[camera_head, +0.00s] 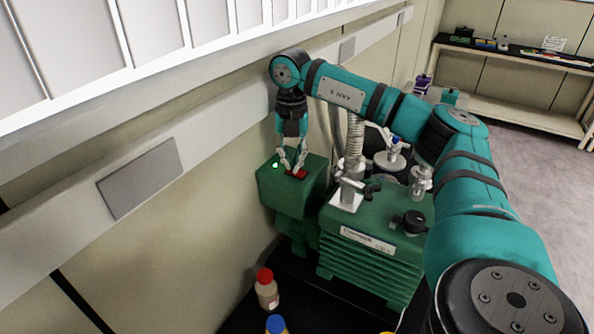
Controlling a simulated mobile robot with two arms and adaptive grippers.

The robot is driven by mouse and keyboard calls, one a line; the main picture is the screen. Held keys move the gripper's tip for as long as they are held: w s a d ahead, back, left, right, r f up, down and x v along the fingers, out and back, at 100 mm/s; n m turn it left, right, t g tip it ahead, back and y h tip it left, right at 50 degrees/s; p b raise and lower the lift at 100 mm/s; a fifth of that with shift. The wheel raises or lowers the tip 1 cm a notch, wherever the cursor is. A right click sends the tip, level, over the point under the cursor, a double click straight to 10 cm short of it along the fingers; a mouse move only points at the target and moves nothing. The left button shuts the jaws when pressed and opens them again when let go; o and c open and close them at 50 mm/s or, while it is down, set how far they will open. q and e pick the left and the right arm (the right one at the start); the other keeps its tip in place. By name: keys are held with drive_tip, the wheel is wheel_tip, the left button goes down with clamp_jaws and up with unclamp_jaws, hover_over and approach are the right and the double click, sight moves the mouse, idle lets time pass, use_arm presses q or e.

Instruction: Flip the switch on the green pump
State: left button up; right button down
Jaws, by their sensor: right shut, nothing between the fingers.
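The green pump (372,262) stands on a dark surface below the wall, with a label on its front. At its left is a raised green box (285,200) with a red switch (299,174) on its top. A small bright green light (275,165) glows beside the switch. My right gripper (293,170) points down at the top of this box, with its fingertips at the red switch. Its fingers are shut with nothing between them. The fingers partly hide the switch, and I cannot tell which way it is tilted. My left gripper is not in view.
A bottle with a red cap (265,290) and one with a blue cap (276,325) stand in front of the pump. A metal hose (354,145) and fittings rise from the pump, close to my right arm. A shelf unit (510,85) stands at the back right.

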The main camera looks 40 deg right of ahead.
drive_tip(key=shift+f, duration=0.3)
drive_tip(key=shift+s, duration=0.1)
drive_tip(key=shift+r+p, duration=0.65)
drive_tip(key=shift+r, duration=0.2)
drive_tip(key=shift+r+p, duration=2.1)
drive_tip(key=shift+r, duration=0.6)
